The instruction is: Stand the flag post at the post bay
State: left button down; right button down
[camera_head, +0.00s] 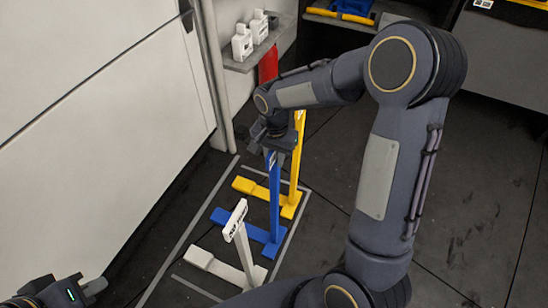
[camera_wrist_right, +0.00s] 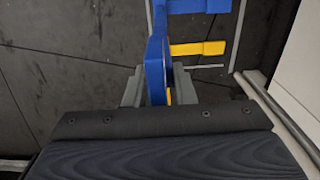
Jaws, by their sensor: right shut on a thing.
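Three posts with flat feet stand in a row: a white one (camera_head: 243,248), a blue one (camera_head: 275,195) and a yellow one (camera_head: 295,165). My right gripper (camera_head: 277,142) is shut on the upper part of the blue post, which also shows between the fingers in the right wrist view (camera_wrist_right: 155,50). The blue post is upright; I cannot tell whether its foot bears fully on the floor. The row lies within grey floor lines (camera_head: 187,232), a marked bay. My left gripper (camera_head: 92,287) is at the lower left, away from the posts; its jaw opening is unclear.
A pale panelled wall (camera_head: 100,110) runs along the left. A grey shelf (camera_head: 250,60) holds white bottles (camera_head: 242,42), with a red item (camera_head: 268,66) below it. A bench with yellow-handled items (camera_head: 345,12) is at the back. The dark floor at right is clear.

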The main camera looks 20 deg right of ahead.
jog(key=c, duration=1.2)
grip_release()
